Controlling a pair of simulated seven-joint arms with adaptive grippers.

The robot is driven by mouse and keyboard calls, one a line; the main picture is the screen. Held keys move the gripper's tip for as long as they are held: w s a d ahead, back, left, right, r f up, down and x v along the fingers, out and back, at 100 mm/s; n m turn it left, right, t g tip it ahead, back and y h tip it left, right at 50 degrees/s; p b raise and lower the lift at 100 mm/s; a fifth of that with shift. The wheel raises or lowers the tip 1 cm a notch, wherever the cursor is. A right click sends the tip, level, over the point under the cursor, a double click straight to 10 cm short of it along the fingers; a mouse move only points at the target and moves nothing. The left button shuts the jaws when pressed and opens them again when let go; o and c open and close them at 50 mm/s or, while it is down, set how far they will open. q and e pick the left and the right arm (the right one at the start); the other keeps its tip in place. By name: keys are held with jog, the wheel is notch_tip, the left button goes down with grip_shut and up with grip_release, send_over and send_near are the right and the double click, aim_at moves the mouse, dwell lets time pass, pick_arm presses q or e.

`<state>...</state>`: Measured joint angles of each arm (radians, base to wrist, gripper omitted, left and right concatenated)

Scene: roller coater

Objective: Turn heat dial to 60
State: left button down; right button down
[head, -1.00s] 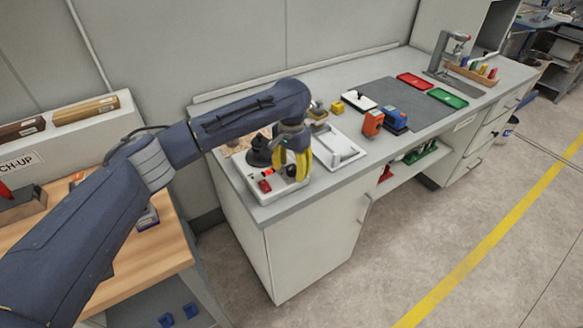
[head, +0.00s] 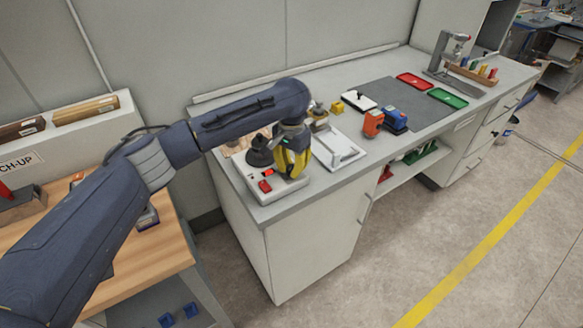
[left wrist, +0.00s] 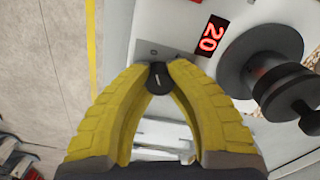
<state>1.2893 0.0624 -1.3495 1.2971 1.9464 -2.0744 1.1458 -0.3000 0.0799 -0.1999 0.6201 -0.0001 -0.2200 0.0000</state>
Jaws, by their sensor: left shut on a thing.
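The heat dial (left wrist: 158,78) is a small black knob with a pale pointer line, on the white face of the heating unit. In the left wrist view my left gripper (left wrist: 158,72) has its yellow fingertips closed on the dial from both sides. A red lit display (left wrist: 208,36) beside it reads 20. In the head view the left gripper (head: 290,168) points down at the white unit (head: 262,192) at the near left end of the bench and hides the dial. My right gripper is not in view.
A black round part (left wrist: 275,70) stands on the unit close to the left gripper. A red switch (head: 265,186) is on the unit's front. A white tray (head: 338,150) lies just right.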

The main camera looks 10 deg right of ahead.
pick_arm(q)
jog(key=m, duration=1.7)
jog(key=shift+m, duration=0.4)
jog(key=m, duration=0.5)
jog(key=shift+m, duration=0.6)
jog(key=c, duration=1.1)
grip_release()
jog(key=shift+r, duration=0.1)
